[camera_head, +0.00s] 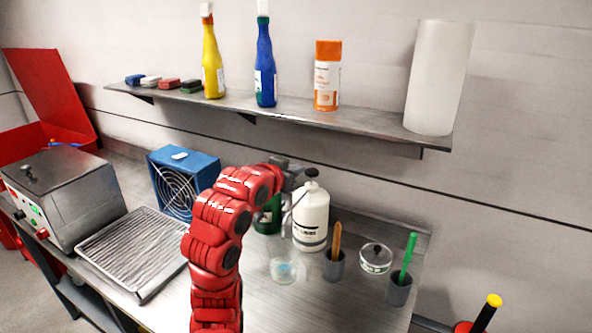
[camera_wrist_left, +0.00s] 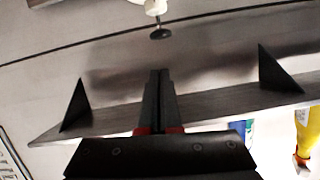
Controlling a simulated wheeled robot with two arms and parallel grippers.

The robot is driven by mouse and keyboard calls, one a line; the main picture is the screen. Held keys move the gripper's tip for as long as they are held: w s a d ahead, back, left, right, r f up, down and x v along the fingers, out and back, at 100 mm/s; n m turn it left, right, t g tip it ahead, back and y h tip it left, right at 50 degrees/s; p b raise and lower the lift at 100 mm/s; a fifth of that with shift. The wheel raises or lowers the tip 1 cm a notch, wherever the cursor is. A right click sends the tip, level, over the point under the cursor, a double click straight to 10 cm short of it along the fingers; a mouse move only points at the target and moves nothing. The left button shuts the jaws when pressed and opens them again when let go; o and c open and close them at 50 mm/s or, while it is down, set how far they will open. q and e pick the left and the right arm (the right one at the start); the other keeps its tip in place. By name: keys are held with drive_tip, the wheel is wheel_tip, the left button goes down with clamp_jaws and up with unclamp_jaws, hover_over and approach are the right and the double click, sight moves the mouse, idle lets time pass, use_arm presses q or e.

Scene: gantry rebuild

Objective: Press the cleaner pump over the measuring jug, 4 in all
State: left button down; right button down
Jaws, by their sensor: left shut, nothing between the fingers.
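The white cleaner bottle (camera_head: 311,222) stands upright on the bench, with a grey pump head (camera_head: 312,172) on top. Its dark pump top (camera_wrist_left: 160,33) also shows upside down in the left wrist view, just beyond my fingertips with a small gap in the picture. The clear measuring jug (camera_head: 284,270) stands in front of the bottle, with a bluish patch low in it. My left gripper (camera_head: 298,178) is shut and empty, close to the pump head, partly overlapping the bottle's left side. Its shut fingers (camera_wrist_left: 160,95) show in the wrist view. My right gripper is not in view.
A green bottle (camera_head: 267,217) stands left of the cleaner, behind my arm. Grey cups (camera_head: 333,267) (camera_head: 398,290) and a lidded round container (camera_head: 376,258) stand to the right. A blue fan (camera_head: 184,180) and metal rack (camera_head: 135,250) are left. The shelf (camera_head: 280,113) holds several bottles and a white roll (camera_head: 438,78).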

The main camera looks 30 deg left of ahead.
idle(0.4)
use_arm(q)
drive_tip(key=a+r+n+p, duration=0.1)
drive_tip(key=p, duration=0.2)
drive_tip(key=a+r+p, duration=0.1)
drive_tip(key=r+p, duration=0.1)
drive_tip(key=p, duration=0.1)
drive_tip(key=shift+n+h, duration=0.3)
drive_tip(key=shift+n, duration=0.1)
drive_tip(key=shift+w, duration=0.1)
